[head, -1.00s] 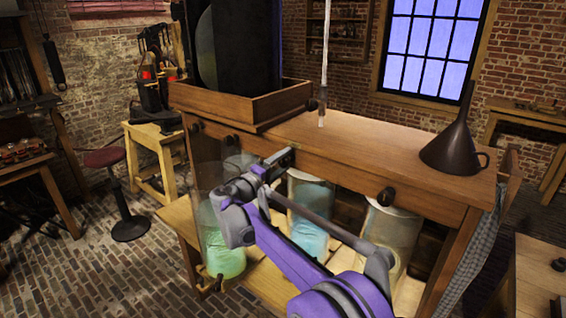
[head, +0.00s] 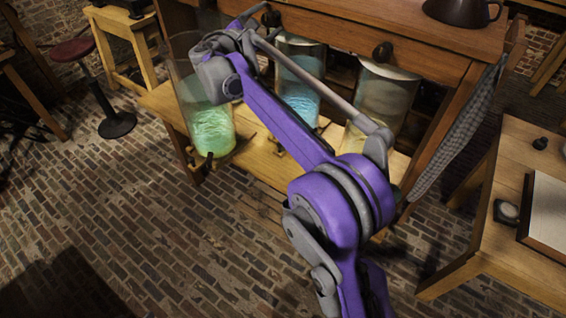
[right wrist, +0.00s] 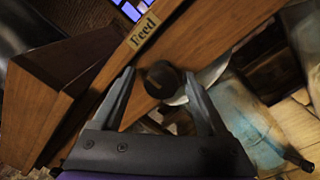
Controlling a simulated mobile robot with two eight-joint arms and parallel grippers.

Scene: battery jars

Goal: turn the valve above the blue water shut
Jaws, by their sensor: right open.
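A row of dark round valve knobs runs along the wooden bench front. The valve knob (head: 271,18) above the jar of blue water (head: 300,88) is beside my right gripper (head: 258,12) in the head view. In the right wrist view a dark knob (right wrist: 160,80) shows between the two open fingers, with a visible gap to each finger. A bluish jar (right wrist: 245,112) stands to its right there. I cannot tell how far the valve is turned. My left gripper is not in view.
A jar of green water (head: 206,110) and a pale yellowish jar (head: 380,100) flank the blue one on the shelf. Another knob (head: 383,50) sits further right. A "Feed" label (right wrist: 143,32) and a wooden box edge (right wrist: 60,85) are near the fingers. A side table (head: 515,180) stands right.

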